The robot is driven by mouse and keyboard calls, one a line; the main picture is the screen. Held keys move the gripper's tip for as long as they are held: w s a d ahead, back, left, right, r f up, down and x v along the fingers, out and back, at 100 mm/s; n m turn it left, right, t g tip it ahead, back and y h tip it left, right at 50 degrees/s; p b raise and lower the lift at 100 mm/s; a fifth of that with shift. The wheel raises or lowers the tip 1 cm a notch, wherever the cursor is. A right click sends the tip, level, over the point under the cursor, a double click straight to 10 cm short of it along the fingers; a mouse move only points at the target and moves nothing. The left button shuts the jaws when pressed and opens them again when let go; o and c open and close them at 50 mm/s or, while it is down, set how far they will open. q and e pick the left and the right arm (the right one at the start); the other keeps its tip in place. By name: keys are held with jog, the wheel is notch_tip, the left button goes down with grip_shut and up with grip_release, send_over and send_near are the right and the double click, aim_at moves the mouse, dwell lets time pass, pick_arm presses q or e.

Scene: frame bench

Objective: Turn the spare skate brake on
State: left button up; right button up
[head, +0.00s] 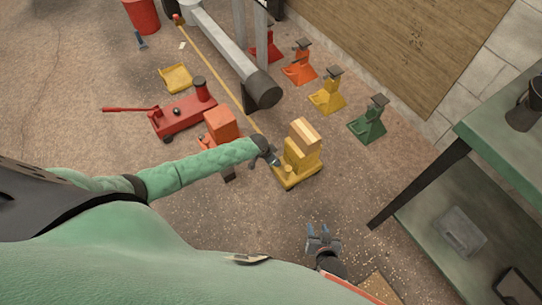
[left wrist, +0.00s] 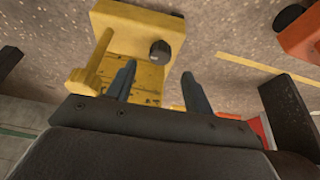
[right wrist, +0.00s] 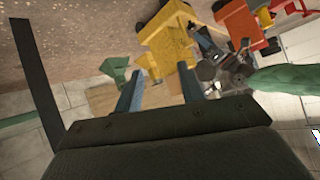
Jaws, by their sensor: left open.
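My left gripper (head: 272,158) is at the yellow skate's left side. In the left wrist view the open left fingers (left wrist: 160,88) reach over the yellow skate (left wrist: 112,28), with a black knob (left wrist: 160,51) ahead and a yellow lever-like part (left wrist: 86,80) left of them. No contact is clear. My right gripper (head: 322,238) is open and empty, away from the skate; its fingers (right wrist: 160,92) show apart.
A red floor jack (head: 180,118) and a yellow tray-like piece (head: 176,78) lie left. Yellow (head: 327,97) and green (head: 367,125) jack stands line the back right. A green bench (head: 500,120) stands at right.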

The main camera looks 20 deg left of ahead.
pick_arm(q)
jog(key=v, duration=0.2)
jog(key=shift+s+r, duration=0.1)
jog(key=shift+r, duration=0.25)
pick_arm(e)
jog(key=s+f+g, duration=0.2)
jog(key=s+f, duration=0.2)
jog(key=f, duration=0.1)
jog(key=shift+s+d, duration=0.2)
jog(key=shift+d, duration=0.1)
jog(key=shift+r, duration=0.1)
